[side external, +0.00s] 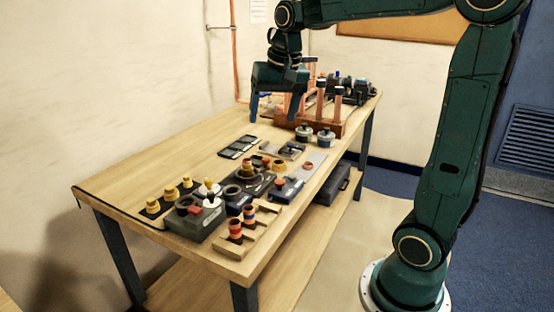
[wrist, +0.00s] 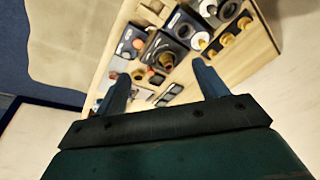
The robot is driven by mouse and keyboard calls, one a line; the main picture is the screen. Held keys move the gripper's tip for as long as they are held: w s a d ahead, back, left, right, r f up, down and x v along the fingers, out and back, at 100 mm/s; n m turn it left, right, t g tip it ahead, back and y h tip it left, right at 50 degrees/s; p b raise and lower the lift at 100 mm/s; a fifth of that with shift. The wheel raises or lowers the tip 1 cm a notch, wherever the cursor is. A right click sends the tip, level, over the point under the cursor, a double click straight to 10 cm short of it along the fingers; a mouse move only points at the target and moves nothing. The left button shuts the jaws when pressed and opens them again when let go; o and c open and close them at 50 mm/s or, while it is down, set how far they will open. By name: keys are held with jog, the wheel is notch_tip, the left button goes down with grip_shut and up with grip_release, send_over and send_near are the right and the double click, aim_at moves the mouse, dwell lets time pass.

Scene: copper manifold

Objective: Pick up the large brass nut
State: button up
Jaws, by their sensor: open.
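Several brass-coloured pieces are in view, and I cannot tell for sure which is the large brass nut. Brass fittings, the front one (side external: 152,205) nearest, stand in a row on a dark strip at the table's near left; the row also shows at the upper right of the wrist view (wrist: 227,40). Another round brass piece (wrist: 166,61) sits on a dark block near the middle of the wrist view. My gripper (side external: 274,115) is open and empty above the far part of the table, apart from all these pieces. Its two fingers also show in the wrist view (wrist: 162,75).
A rack with upright copper pipes (side external: 320,98) stands at the far end, close to my gripper. Two grey round canisters (side external: 325,138) stand before it. A dark flat tray (side external: 238,147) lies mid-table. A wooden holder (side external: 262,228) is at the near edge. The table's left side is clear.

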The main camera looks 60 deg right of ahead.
jog(key=w+d+f+m+g, duration=0.2)
jog(key=w+d+f+m, duration=0.3)
jog(key=w+d, duration=0.5)
jog(key=m+y, duration=0.1)
jog(key=m, duration=0.3)
send_over(279, 160)
jog(key=a, duration=0.1)
notch_tip(279, 160, down, 7)
jog(key=shift+s+a+f+g, duration=0.15)
jog(key=shift+s+g, duration=0.2)
jog(key=shift+g, duration=0.05)
jog(key=shift+f, duration=0.1)
jog(key=shift+f, duration=4.2)
jog(key=shift+a+f, duration=0.2)
jog(key=shift+f, duration=2.4)
